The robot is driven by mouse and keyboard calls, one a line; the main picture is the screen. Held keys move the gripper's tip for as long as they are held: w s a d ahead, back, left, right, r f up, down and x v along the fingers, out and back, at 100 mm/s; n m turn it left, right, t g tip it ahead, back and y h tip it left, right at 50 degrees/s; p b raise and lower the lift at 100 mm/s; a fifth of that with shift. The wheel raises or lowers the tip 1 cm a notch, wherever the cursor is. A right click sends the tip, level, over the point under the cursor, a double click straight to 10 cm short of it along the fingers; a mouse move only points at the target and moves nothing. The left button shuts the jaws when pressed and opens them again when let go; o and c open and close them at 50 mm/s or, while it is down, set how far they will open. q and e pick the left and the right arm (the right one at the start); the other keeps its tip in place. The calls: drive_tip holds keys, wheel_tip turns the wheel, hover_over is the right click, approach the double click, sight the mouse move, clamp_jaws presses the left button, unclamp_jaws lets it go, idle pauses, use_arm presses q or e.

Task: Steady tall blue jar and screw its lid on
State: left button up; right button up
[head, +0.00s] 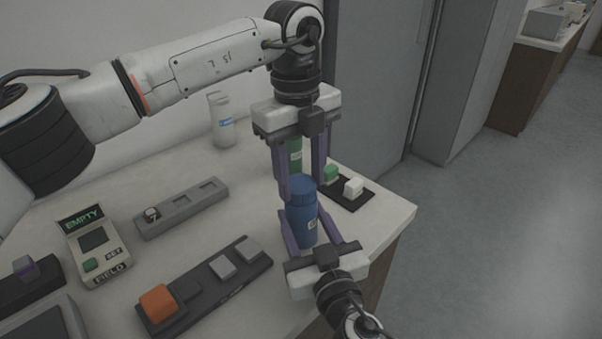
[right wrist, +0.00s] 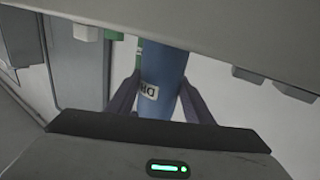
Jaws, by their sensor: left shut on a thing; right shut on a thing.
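The tall blue jar (head: 302,224) stands upright near the right end of the counter. My right gripper (head: 308,232), coming from the front, is shut on its body, one finger on each side. In the right wrist view the jar (right wrist: 162,70) with a white label sits between the fingers. A blue lid (head: 302,187) is at the jar's top, in line with it. My left gripper (head: 301,190) points down from above and is shut on the lid. Whether the threads are engaged cannot be seen. The jar's top is out of sight in the wrist view.
A green jar (head: 295,152) stands just behind. A dark tray (head: 349,199) with a green and a white block is at right. A white bottle (head: 222,122), a grey slotted rack (head: 182,211), a display box (head: 94,245) and a dark panel with an orange block (head: 157,303) occupy the left.

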use_arm(q)
drive_tip(key=shift+f, duration=0.5)
